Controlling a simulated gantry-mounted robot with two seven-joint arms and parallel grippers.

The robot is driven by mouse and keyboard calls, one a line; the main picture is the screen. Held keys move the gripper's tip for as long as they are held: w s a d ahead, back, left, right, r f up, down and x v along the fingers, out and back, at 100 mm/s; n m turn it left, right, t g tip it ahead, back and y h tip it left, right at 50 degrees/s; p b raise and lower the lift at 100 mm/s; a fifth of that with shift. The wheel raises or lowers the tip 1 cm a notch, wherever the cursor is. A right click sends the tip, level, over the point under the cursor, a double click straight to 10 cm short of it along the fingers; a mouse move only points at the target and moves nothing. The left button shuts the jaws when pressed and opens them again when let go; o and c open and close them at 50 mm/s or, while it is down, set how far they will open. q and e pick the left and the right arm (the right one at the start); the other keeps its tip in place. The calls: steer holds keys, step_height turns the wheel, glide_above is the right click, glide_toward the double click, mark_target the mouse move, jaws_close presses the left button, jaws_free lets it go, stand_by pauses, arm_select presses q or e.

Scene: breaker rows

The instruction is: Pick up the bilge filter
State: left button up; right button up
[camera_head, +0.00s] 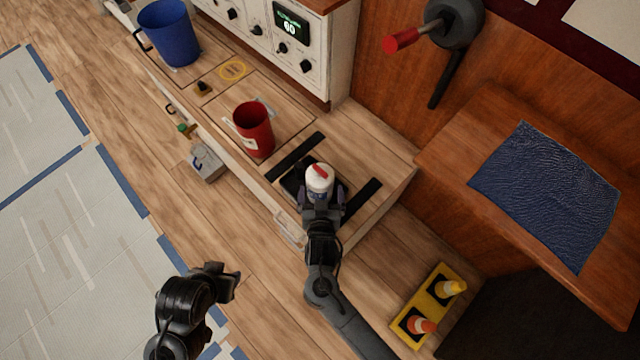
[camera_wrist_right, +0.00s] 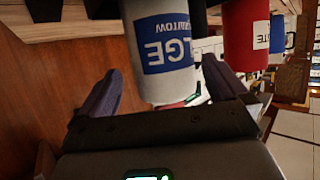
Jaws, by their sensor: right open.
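The bilge filter (camera_head: 320,181) is a white canister with a red top. It stands in or on a dark holder (camera_head: 297,184) on the low wooden bench. In the right wrist view the filter (camera_wrist_right: 163,45) shows large, with a blue label reading "LGE", upside down. My right gripper (camera_head: 322,197) is open, with its two fingers on either side of the filter. Whether the fingers touch it I cannot tell. My left gripper (camera_head: 222,283) is at the lower left, over the floor and away from the filter; its fingers are not clear.
A red bucket (camera_head: 254,130) stands on the bench close to the filter, and a blue bucket (camera_head: 169,33) farther left. A grey box (camera_head: 206,163) is at the bench's front. A side table (camera_head: 477,145) with a blue cloth (camera_head: 548,190) is at right. A yellow tray (camera_head: 430,305) holds small cones.

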steer(key=b+x, duration=0.1)
steer(key=x, duration=0.4)
steer(key=shift+w+a+r, duration=0.1)
steer(key=shift+a, duration=0.05)
steer(key=shift+c, duration=0.3)
steer(key=shift+c, duration=1.1)
steer(key=c, duration=1)
steer(key=shift+r, duration=0.1)
steer(key=shift+r, duration=0.1)
